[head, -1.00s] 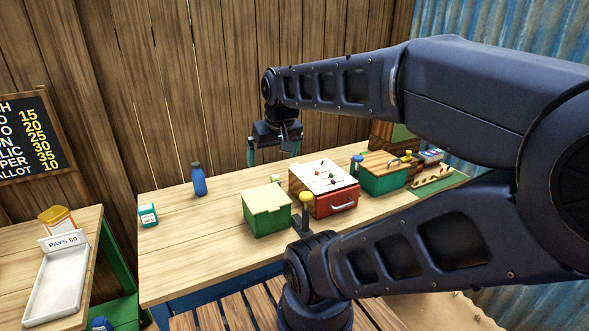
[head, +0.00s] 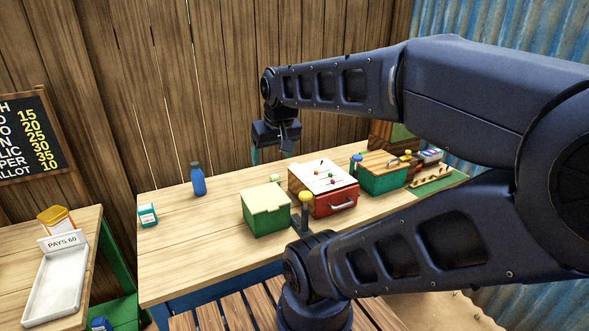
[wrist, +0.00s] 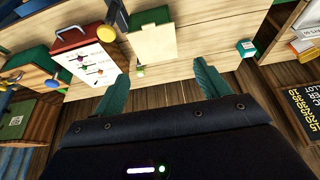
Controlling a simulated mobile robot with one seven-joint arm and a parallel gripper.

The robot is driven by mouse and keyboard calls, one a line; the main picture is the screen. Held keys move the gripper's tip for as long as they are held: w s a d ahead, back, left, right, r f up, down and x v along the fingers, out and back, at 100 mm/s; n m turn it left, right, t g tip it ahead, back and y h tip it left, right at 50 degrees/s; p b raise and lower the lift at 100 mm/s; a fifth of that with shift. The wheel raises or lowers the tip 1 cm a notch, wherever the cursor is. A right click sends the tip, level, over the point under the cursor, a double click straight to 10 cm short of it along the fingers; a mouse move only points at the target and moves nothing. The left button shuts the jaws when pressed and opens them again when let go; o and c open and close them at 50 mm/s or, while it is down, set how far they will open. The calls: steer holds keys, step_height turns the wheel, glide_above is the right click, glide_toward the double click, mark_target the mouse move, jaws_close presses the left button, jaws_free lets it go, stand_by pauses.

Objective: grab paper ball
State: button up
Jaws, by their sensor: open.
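I cannot make out a paper ball for certain in either view. A small pale-and-green object (head: 275,178) stands behind the green box (head: 267,220) and is partly hidden by it; it also shows in the wrist view (wrist: 140,71), near the left fingertip. It is too small to identify. My gripper (head: 271,152) hangs above the back of the table, behind the boxes. In the wrist view my gripper (wrist: 161,80) has its two green fingers wide apart, with nothing between them.
A red box with a white top (head: 325,182) stands right of the green box, with a yellow-knobbed post (head: 306,198) in front. A blue bottle (head: 198,180) and a small teal-and-white carton (head: 148,214) stand left. The table's left front (head: 190,265) is clear.

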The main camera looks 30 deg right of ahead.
steer(key=n+g+h, duration=0.1)
steer(key=n+g, duration=0.3)
steer(key=n, duration=1.6)
glide_above(294, 163)
steer(key=a, duration=0.1)
steer(key=f, duration=2.2)
steer(key=shift+s+f, duration=0.25)
steer(key=shift+f, duration=0.15)
steer(key=f, duration=0.5)
steer(key=shift+w+d, duration=0.1)
steer(key=shift+d, duration=0.15)
steer(key=shift+w+d+f, duration=0.15)
steer(key=shift+f, duration=0.7)
steer(key=shift+w+d+f, duration=0.1)
steer(key=shift+f, duration=0.8)
steer(key=shift+w+d+f, duration=0.15)
steer(key=shift+f, duration=0.7)
steer(key=c, duration=1)
